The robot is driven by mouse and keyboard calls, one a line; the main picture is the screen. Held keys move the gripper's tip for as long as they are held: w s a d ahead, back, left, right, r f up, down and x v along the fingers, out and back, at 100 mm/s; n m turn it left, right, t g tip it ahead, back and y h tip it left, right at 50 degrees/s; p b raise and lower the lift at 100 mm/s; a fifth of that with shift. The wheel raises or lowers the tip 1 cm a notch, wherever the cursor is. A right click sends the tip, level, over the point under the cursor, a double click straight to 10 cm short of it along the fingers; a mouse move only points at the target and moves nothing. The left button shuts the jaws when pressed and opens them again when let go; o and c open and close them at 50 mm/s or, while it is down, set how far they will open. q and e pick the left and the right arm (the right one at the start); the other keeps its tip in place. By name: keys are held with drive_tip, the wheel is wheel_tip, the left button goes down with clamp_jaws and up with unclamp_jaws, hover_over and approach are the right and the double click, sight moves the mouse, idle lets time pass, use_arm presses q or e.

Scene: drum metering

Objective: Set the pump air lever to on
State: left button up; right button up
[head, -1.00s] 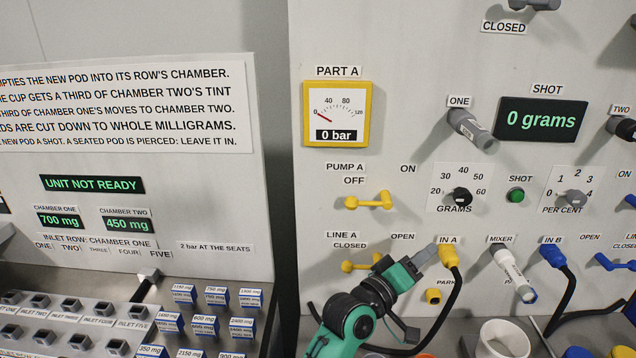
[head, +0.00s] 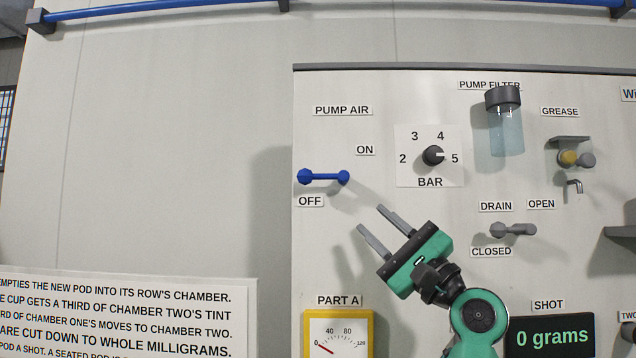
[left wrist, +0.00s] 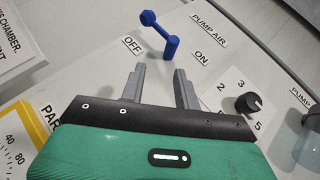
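The pump air lever (head: 323,178) is a blue bar with a knob at each end, on the upper left of the panel. It lies level, its larger knob at the left, above the OFF label (head: 310,201). The ON label (head: 365,150) is up and right of it. My left gripper (head: 370,217) is open and empty, below and right of the lever, fingers pointing up-left at it. In the left wrist view the lever (left wrist: 160,34) stands just beyond the open fingers (left wrist: 160,70), apart from them. My right gripper is out of view.
Right of the lever are the BAR knob (head: 433,156), pointing near 5, the clear pump filter (head: 505,130) and the grey drain lever (head: 513,230). The yellow-framed PART A gauge (head: 338,315) is below.

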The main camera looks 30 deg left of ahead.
sight(320, 177)
use_arm(q)
drive_tip(key=s+d+r+n+h, duration=0.2)
drive_tip(key=s+r+n+h, duration=0.2)
drive_tip(key=r+n+h, duration=0.25)
drive_tip(key=p+x, duration=0.1)
drive_tip(key=x, duration=0.3)
drive_tip(key=p+x, duration=0.2)
drive_tip(key=x, duration=0.2)
drive_tip(key=r+p+x, duration=0.1)
drive_tip(key=p+x, duration=0.1)
drive_tip(key=x, duration=0.3)
drive_tip(key=shift+s+r, duration=0.1)
drive_tip(key=shift+s, duration=0.1)
drive_tip(key=shift+a, duration=0.5)
clamp_jaws()
